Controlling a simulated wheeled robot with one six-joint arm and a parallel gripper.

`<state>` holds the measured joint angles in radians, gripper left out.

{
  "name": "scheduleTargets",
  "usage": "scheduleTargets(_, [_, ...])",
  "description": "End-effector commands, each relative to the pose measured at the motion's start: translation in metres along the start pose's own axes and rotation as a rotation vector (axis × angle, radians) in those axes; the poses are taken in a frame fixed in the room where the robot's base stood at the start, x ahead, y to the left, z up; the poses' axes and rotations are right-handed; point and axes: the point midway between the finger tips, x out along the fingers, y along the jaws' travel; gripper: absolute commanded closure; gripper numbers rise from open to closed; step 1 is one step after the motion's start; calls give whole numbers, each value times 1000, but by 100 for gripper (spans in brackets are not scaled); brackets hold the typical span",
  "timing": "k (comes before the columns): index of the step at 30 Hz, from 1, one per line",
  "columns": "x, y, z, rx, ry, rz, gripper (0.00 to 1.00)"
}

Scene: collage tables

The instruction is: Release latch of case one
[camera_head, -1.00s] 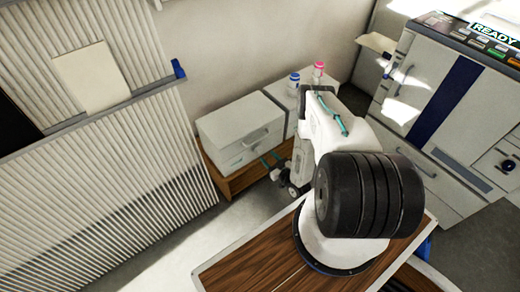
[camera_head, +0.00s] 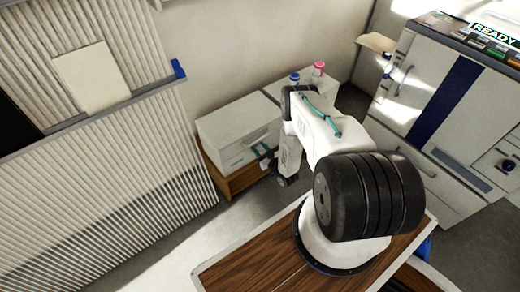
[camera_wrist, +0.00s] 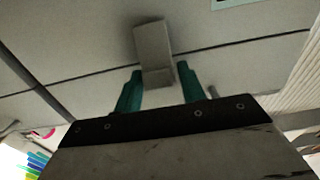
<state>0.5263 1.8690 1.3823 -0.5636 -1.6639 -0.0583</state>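A white case (camera_head: 232,122) sits on a low wooden shelf against the wall. My gripper (camera_head: 266,153) is at its front face, and the arm covers part of that face. In the wrist view, a grey block-shaped latch (camera_wrist: 153,42) sticks out across the seam of a pale case face. My gripper's two teal fingers (camera_wrist: 160,70) are apart, one on each side of the latch's lower end. I cannot tell whether they touch it. No number shows on the case.
A second white case (camera_head: 325,87) stands to the right, with a blue-capped bottle (camera_head: 294,79) and a pink-capped bottle (camera_head: 318,69) on it. A wooden shelf (camera_head: 233,180) lies below. A large cabinet (camera_head: 440,95) stands right. The floor at left is clear.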

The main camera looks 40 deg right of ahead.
Motion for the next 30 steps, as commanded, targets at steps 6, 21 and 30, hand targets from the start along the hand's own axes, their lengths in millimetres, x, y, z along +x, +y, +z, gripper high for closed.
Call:
scheduleTargets(6, [0,0,0,0,1,0,90])
scheduleTargets(21, [-13,1,12,0,263,2,90])
scheduleTargets(30, [-13,1,12,0,274,2,90])
